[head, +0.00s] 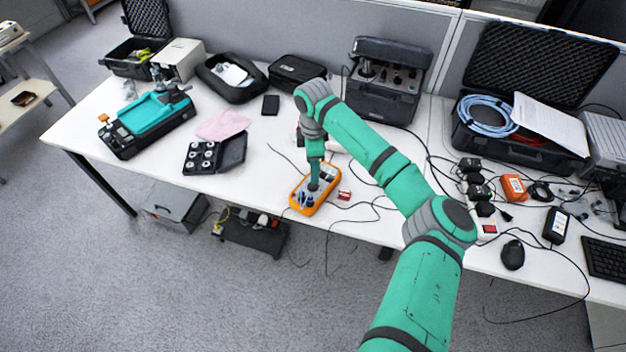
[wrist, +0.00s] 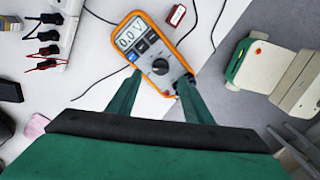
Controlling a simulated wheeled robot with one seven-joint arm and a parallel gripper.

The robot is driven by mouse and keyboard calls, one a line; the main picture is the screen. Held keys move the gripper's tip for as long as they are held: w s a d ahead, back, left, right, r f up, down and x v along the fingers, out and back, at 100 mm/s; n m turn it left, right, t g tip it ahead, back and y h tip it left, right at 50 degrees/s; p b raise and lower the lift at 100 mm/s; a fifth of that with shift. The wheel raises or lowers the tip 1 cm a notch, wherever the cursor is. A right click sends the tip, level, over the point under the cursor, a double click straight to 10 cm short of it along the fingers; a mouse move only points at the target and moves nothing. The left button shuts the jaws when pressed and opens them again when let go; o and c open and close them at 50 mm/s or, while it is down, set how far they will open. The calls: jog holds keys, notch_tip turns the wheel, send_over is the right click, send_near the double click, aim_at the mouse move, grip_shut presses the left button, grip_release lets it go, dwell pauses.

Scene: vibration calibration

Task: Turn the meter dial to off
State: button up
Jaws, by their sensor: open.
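The meter (head: 305,203) is an orange handheld multimeter lying on the white table near its front edge, partly hidden by my gripper in the head view. In the wrist view the meter (wrist: 139,30) shows a lit screen reading about 0.0 V, dark buttons and a dark round dial (wrist: 160,67). My gripper (wrist: 157,82) is open, one green finger on each side of the dial. In the head view my gripper (head: 314,186) points down over the meter's dial end. I cannot tell whether the fingers touch the dial.
A small red and white box (head: 344,195) lies right of the meter. A black case of round parts (head: 215,153) and a pink cloth (head: 222,125) lie left. Black cables cross the table to the right. A black equipment case (head: 388,80) stands behind my arm.

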notch_tip(320, 180, down, 7)
jog(key=shift+s, duration=0.1)
dwell(0.4)
jog(key=c, duration=1)
